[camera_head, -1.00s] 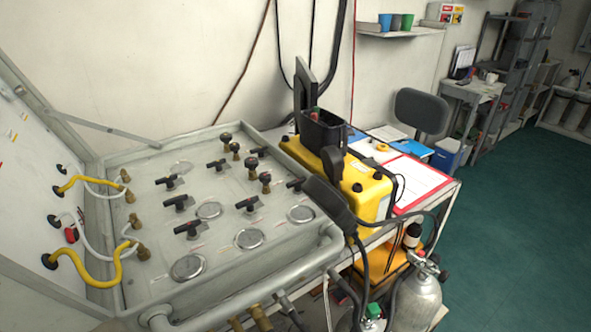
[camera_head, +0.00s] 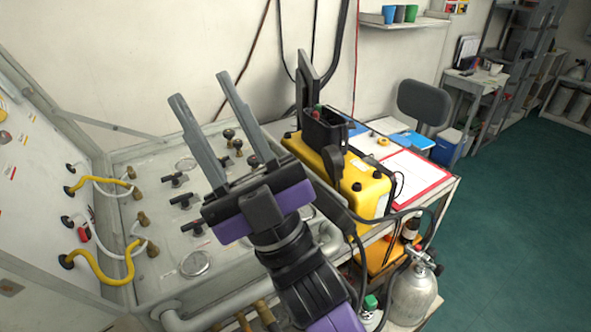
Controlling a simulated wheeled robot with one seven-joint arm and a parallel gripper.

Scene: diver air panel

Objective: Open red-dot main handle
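The grey air panel (camera_head: 160,271) lies tilted back on the left, with several black lever handles on its face. Three of these show on the left: an upper handle (camera_head: 176,180), a middle handle (camera_head: 185,200) and a lower handle (camera_head: 196,228). Dark knobs (camera_head: 229,135) stand at the back of the panel. No red dot can be made out clearly at this size. My gripper (camera_head: 202,88) is above the panel with its two long grey fingers apart and nothing between them. My gripper and arm hide the right part of the panel and the handles there.
A yellow case (camera_head: 370,188) stands right of the panel, beside a red-edged clipboard (camera_head: 415,176). Yellow hoses (camera_head: 110,280) run along the panel's left side. A gas cylinder (camera_head: 412,296) stands at lower right. Green floor (camera_head: 510,240) is free at right.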

